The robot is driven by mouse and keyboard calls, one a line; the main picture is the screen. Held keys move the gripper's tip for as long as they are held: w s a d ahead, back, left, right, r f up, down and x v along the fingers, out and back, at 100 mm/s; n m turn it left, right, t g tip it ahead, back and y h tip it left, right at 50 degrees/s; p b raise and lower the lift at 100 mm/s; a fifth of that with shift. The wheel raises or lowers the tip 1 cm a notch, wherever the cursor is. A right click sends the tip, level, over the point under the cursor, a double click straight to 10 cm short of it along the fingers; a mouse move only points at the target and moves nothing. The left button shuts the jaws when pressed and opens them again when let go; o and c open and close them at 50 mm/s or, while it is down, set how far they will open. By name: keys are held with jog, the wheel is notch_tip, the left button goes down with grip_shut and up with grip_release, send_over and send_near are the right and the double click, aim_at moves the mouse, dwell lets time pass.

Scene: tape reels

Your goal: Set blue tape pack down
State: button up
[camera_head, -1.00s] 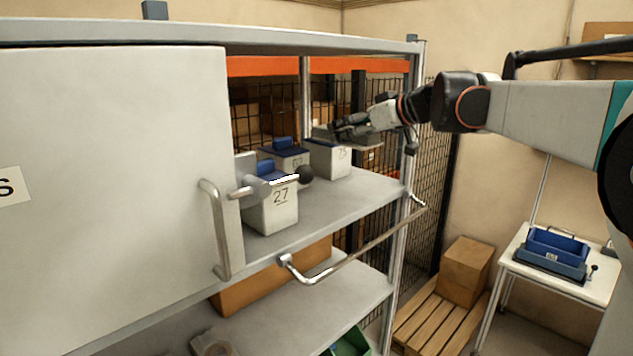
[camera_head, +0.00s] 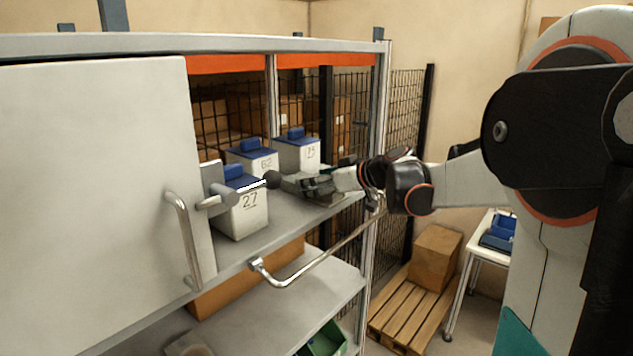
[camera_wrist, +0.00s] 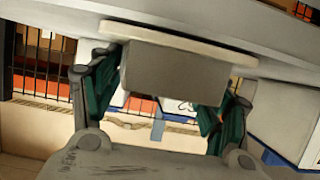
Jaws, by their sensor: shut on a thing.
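My gripper (camera_head: 318,186) is low over the right end of the upper shelf (camera_head: 285,220). In the wrist view my gripper (camera_wrist: 160,95) is shut on a grey block (camera_wrist: 172,70) with a pale flat slab (camera_wrist: 180,38) against it. No blue shows on this held thing, and I cannot tell if the slab touches the shelf. White boxes with blue lids and blue grips stand on the shelf: box 27 (camera_head: 242,215) in front, box 62 (camera_head: 262,160) behind it, and box 73 (camera_head: 300,158) at the back right.
A bar with a dark ball knob (camera_head: 272,179) ends close to my gripper. The sliding door (camera_head: 95,180) covers the left. A bent metal rail (camera_head: 320,260) runs along the front. A shelf post (camera_head: 375,150) stands at the right. A green bin (camera_head: 325,340) sits below.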

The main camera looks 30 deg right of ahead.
jog(key=shift+s, duration=0.15)
jog(key=shift+f, duration=0.1)
jog(key=o, duration=1.2)
jog(key=shift+c, duration=0.2)
